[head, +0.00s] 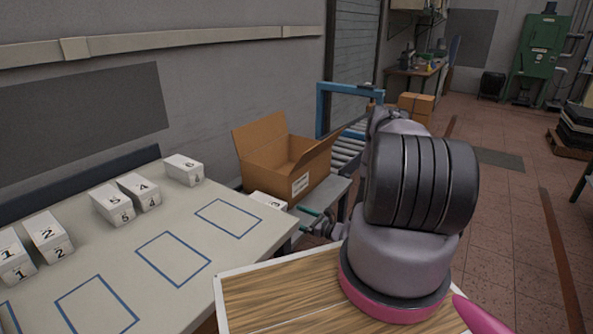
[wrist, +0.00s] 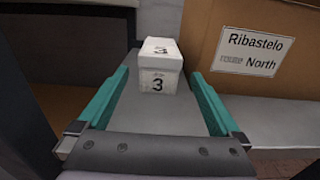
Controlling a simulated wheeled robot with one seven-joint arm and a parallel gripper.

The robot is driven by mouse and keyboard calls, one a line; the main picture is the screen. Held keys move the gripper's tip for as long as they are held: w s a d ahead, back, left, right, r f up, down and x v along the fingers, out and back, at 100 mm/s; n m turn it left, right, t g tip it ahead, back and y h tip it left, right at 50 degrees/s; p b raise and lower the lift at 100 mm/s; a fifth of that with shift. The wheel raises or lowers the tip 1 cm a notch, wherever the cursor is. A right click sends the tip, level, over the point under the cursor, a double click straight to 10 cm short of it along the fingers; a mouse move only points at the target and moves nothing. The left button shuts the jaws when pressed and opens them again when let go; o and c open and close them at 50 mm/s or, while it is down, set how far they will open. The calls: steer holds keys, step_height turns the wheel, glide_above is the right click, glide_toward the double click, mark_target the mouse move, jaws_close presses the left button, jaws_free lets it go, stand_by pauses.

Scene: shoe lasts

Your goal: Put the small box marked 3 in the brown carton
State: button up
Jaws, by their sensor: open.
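The small white box marked 3 (head: 268,201) sits beside the brown carton, near the end of the pale table, partly hidden in the head view. In the wrist view the box (wrist: 158,82) stands upright on a grey surface, between the green fingertips or just beyond them; I cannot tell which. My gripper (head: 303,219) is open, with nothing held. The brown carton (head: 265,160) is open with flaps spread, on a grey stand behind the box. In the wrist view the carton (wrist: 205,45) is to the right, with a label reading "Ribastelo route North".
Boxes marked 1 (head: 12,255), 2 (head: 48,238), 5 (head: 112,205), 4 (head: 139,192) and 6 (head: 184,170) stand on the pale table (head: 215,265). Blue outlines there are empty. A roller conveyor (head: 345,150) with a blue frame lies behind the carton.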

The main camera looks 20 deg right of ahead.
steer(key=w+a+r+n+g+y, duration=0.2)
steer(key=r+n+g, duration=0.15)
steer(key=r, duration=0.45)
steer(key=w+a+r+n+g+y, duration=0.15)
steer(key=r+n, duration=0.25)
steer(key=r, duration=0.4)
steer(key=s+a+r+n+g, duration=0.3)
steer(key=r+n+g, duration=0.1)
steer(key=r, duration=0.5)
steer(key=s+a+r+n+g, duration=0.3)
steer(key=r+n+g, duration=0.1)
steer(key=r, duration=0.5)
steer(key=s+d+r+n+t+h, duration=0.2)
steer(key=s+r+n+h, duration=0.2)
steer(key=s+r, duration=0.8)
steer(key=s+d+r+n+t+h, duration=0.1)
steer(key=s+r+n+t+h, duration=0.2)
steer(key=s+r+n+h, duration=0.2)
steer(key=s+r+h, duration=0.3)
steer(key=s+r, duration=0.4)
steer(key=shift+s+d+r+t, duration=0.3)
steer(key=shift+d+r, duration=0.05)
steer(key=shift+d, duration=0.05)
